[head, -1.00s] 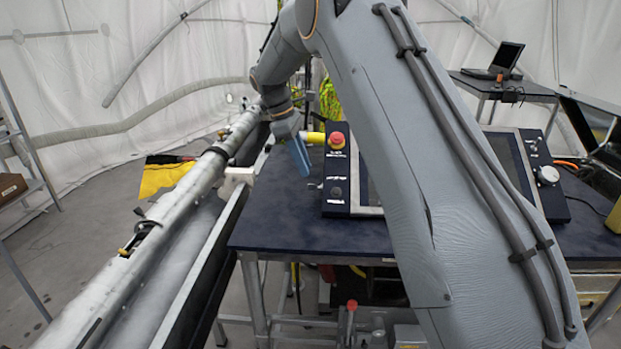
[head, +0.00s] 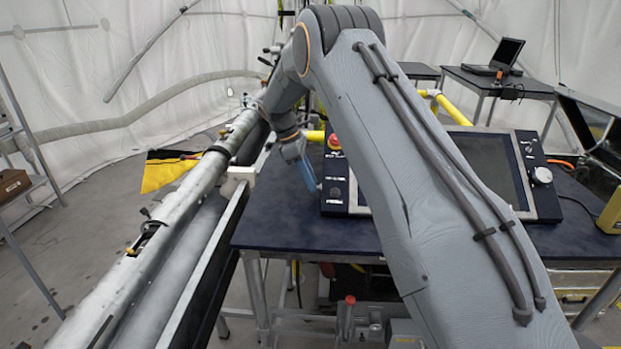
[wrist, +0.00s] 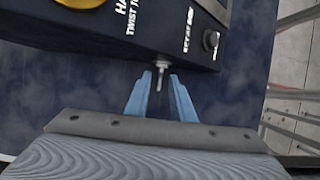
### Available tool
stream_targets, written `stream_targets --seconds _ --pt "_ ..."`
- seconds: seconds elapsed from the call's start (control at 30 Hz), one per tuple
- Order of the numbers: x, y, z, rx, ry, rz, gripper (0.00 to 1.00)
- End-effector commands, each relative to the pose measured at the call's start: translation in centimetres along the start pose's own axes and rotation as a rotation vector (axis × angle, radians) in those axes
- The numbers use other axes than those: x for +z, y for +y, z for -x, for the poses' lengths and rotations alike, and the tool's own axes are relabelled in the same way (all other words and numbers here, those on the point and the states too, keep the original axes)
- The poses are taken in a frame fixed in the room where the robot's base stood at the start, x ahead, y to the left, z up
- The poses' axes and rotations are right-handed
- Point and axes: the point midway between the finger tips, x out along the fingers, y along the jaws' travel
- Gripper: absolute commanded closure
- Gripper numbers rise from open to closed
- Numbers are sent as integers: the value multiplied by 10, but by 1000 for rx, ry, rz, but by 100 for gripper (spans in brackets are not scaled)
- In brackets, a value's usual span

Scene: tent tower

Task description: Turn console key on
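The console (head: 337,172) is a dark blue box with a large screen, standing on the dark table. A small silver key (wrist: 161,72) sticks out from the console's near side in the wrist view; I cannot make it out in the head view. My gripper (wrist: 161,80) has its blue fingers apart, with the key's end between or just ahead of the fingertips. I cannot tell whether they touch it. In the head view my gripper (head: 312,180) is beside the console's left edge.
A red emergency button (head: 334,142) sits on the console's upper left; its yellow base (wrist: 80,3) shows in the wrist view. A round knob (wrist: 210,40) is right of the key. A long metal tube (head: 190,190) runs along the left. The table's front (head: 300,225) is clear.

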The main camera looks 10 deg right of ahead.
Motion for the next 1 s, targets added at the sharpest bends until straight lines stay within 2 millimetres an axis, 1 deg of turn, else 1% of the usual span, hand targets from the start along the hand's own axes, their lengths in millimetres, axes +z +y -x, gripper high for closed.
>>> stream_targets --seconds 0.17,0.27,0.3,0.67,0.87,1.0 --pt "0 0 0 0 0 0 78" --pt "0 0 0 0 0 0 93" --pt "0 0 0 0 0 0 100" --pt "0 -1 1 22 1 -9 100" --pt "0 -4 1 105 1 -42 100" --pt "-1 -8 0 201 0 -80 100"
